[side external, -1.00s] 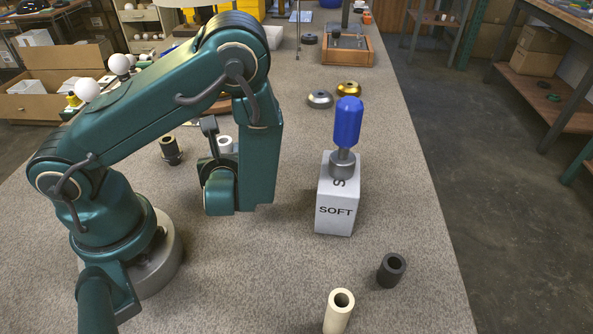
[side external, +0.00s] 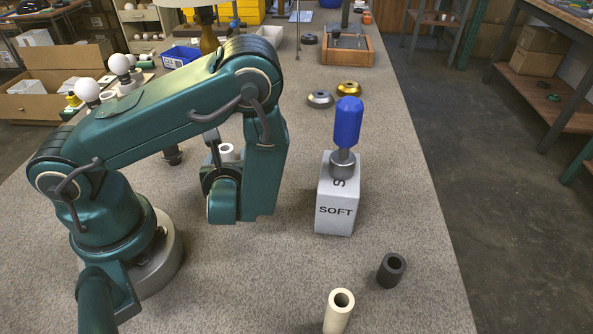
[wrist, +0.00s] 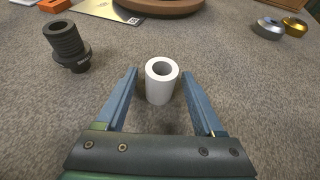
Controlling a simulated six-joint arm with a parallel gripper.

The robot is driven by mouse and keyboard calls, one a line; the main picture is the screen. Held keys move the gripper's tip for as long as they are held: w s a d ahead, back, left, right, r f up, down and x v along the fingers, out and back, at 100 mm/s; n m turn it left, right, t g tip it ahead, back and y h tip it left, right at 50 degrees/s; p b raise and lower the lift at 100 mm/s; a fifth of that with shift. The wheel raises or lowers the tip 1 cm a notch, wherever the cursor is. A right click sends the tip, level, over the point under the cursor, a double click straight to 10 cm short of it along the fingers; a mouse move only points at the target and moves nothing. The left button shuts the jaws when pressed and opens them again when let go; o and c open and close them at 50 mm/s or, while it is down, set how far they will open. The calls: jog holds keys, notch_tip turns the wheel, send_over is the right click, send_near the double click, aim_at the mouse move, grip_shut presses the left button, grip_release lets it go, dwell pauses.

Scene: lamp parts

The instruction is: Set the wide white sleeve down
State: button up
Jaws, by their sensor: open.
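The wide white sleeve (wrist: 160,90) stands upright on the table in the wrist view, its open bore facing up. My gripper (wrist: 158,73) is open, with one finger on each side of the sleeve and a visible gap on both sides. In the side view the sleeve (side external: 227,151) shows only partly, behind my wrist, and its lower part is hidden. My fingers are mostly hidden there too.
A black threaded socket (wrist: 67,47) stands left of the sleeve. A round brown base (wrist: 160,5) lies beyond it. Silver and gold discs (wrist: 268,27) (wrist: 294,27) lie far right. The SOFT block (side external: 335,210) holds a blue-handled tool (side external: 348,122). Cream and dark tubes (side external: 338,312) (side external: 391,270) stand in front.

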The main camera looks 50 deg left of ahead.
jog(key=shift+d+r, duration=0.15)
jog(key=shift+r, duration=0.05)
jog(key=v, duration=1.1)
jog(key=shift+s+d+r, duration=0.1)
jog(key=shift+s+d, duration=0.1)
jog(key=shift+s, duration=0.05)
jog(key=s+n+g, duration=0.1)
jog(key=n, duration=0.1)
jog(key=s+r+n+g+h, duration=0.1)
jog(key=n+g, duration=0.1)
jog(key=s+n+g+h, duration=0.1)
jog(key=n, duration=0.2)
jog(key=shift+a+r, duration=0.35)
jog(key=shift+a, duration=0.05)
jog(key=w+d+r+n+t+h, duration=0.1)
jog(key=d+r+n+t+h, duration=0.2)
jog(key=r+n+h, duration=0.6)
jog(key=d+n+h, duration=0.1)
jog(key=n, duration=0.6)
jog(key=shift+w+d+r+t, duration=0.15)
jog(key=shift+d+r+t, duration=0.15)
jog(key=shift+d+r, duration=0.1)
